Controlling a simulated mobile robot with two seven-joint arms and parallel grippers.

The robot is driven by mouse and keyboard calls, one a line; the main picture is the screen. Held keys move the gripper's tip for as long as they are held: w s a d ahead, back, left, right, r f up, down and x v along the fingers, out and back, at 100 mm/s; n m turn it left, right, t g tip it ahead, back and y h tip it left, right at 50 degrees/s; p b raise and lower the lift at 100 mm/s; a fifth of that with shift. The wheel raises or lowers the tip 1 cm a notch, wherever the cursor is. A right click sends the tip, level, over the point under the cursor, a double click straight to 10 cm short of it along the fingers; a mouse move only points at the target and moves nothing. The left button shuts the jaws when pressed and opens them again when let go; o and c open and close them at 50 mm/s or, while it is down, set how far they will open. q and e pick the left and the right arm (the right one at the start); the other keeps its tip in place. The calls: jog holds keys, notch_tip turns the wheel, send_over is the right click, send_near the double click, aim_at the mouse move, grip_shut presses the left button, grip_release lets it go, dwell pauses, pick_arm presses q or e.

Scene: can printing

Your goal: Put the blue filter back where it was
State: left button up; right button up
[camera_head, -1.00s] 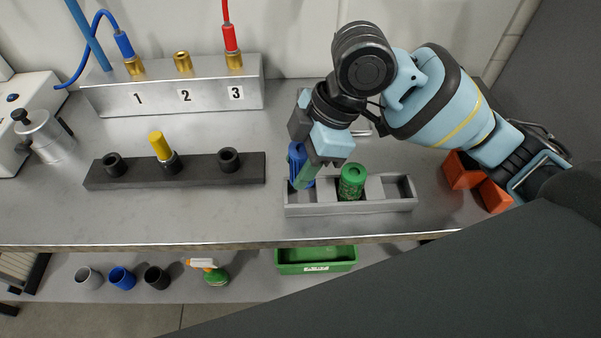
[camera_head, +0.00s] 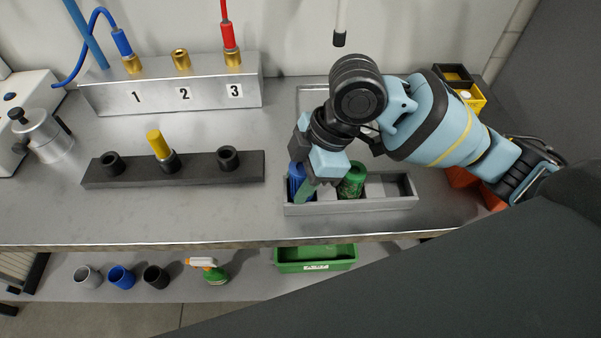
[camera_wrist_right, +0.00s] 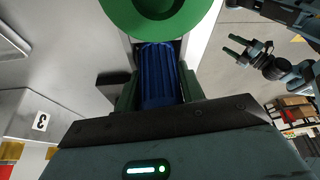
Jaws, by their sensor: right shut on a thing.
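The ribbed blue filter (camera_head: 296,180) is upright in the left compartment of the grey tray (camera_head: 350,207). My right gripper (camera_head: 309,184) is over that compartment, with its fingers shut around the filter. In the right wrist view, the blue filter (camera_wrist_right: 159,75) is between the two green fingertips of my right gripper (camera_wrist_right: 160,92). Whether the filter touches the compartment floor is hidden. My left gripper (camera_wrist_right: 236,46) shows small at the upper right of the wrist view. Its fingers are apart and empty.
A green cylinder (camera_head: 353,178) stands in the tray's middle compartment, close beside my right gripper. The right compartment (camera_head: 397,186) is empty. A black holder bar (camera_head: 198,169) with a yellow-topped piece is to the left. The numbered metal block (camera_head: 180,96) stands behind it.

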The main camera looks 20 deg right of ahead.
jog(key=o, duration=1.1)
jog(key=shift+r, duration=0.55)
pick_arm(q)
jog(key=shift+w+a+r+p, duration=0.1)
jog(key=shift+w+r+p, duration=0.35)
jog(key=shift+r+p, duration=0.35)
pick_arm(e)
jog(key=shift+v, duration=6.05)
